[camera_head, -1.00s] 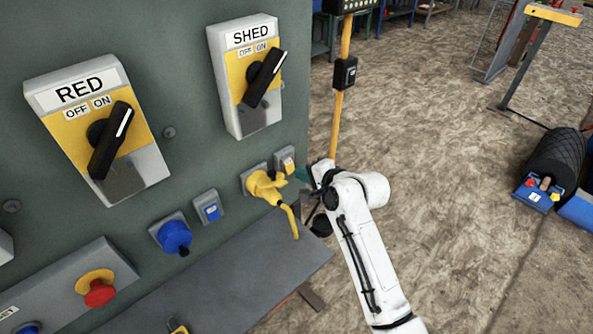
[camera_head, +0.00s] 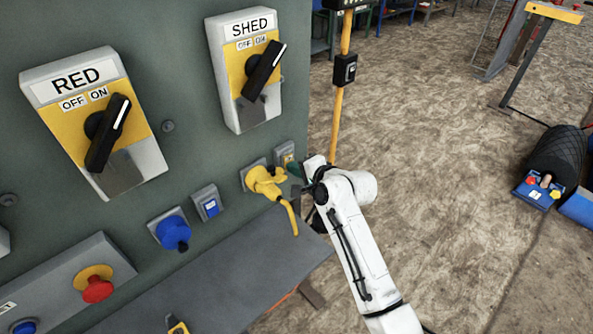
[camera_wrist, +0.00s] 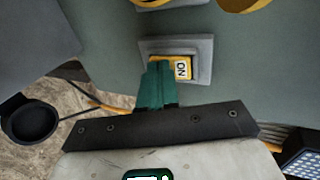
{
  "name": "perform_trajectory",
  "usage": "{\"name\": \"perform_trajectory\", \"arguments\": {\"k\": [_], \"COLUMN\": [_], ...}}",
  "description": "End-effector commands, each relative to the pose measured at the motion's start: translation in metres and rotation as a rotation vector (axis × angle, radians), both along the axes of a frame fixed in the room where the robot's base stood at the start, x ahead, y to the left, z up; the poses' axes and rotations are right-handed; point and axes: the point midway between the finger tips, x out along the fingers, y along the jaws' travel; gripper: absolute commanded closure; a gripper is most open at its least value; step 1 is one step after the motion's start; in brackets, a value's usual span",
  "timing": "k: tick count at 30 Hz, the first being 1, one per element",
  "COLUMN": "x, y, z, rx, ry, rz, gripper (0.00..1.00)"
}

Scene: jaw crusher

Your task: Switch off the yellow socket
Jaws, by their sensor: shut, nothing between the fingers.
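The yellow socket (camera_head: 263,182) is on the green panel, with a yellow plug and cable in it. Its small yellow switch (camera_head: 286,154) sits just above and to the right in a grey frame. In the wrist view the switch (camera_wrist: 184,67) shows the letters "ON" on its right part.
A blue socket (camera_head: 172,232) and blue switch (camera_head: 207,202) are to the left. The RED (camera_head: 97,120) and SHED (camera_head: 246,70) rotary switches are above. A red stop button (camera_head: 97,289) is lower left. A grey ledge (camera_head: 230,275) juts out below. A yellow post (camera_head: 341,110) stands behind.

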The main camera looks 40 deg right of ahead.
Motion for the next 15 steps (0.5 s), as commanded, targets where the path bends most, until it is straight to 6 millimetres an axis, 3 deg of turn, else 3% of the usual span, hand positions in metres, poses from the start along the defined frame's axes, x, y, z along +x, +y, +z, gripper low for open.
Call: {"name": "perform_trajectory", "arguments": {"k": [15], "x": [0.002], "y": [0.002], "z": [0.015], "rx": [0.001], "ry": [-0.001], "rz": [0.004], "gripper": [1.00]}}
